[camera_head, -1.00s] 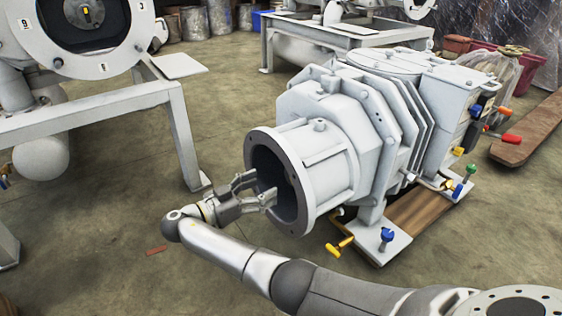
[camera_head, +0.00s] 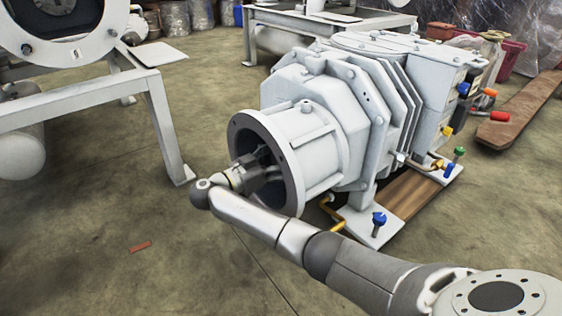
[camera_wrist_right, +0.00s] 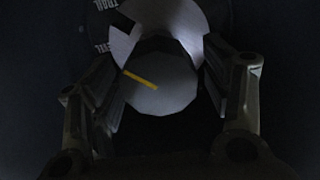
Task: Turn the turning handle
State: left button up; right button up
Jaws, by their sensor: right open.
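The grey-white machine (camera_head: 335,130) stands in the middle of the head view, its round flanged opening (camera_head: 240,125) facing left. My right gripper (camera_head: 268,165) reaches into this opening, and its fingertips are hard to make out in the shade. In the right wrist view, a pale, many-sided round knob with a yellow line (camera_wrist_right: 160,92), which looks like the turning handle, lies between the two spread fingers. The view is dark, so I cannot tell whether the fingers touch it. My left gripper is not in view.
A white metal stand (camera_head: 160,120) with another round-flanged machine is at the left. A wooden board (camera_head: 525,125) lies at the right. A small yellow-handled valve (camera_head: 335,215) sits below the opening.

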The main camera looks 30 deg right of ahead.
jog(key=c, duration=1)
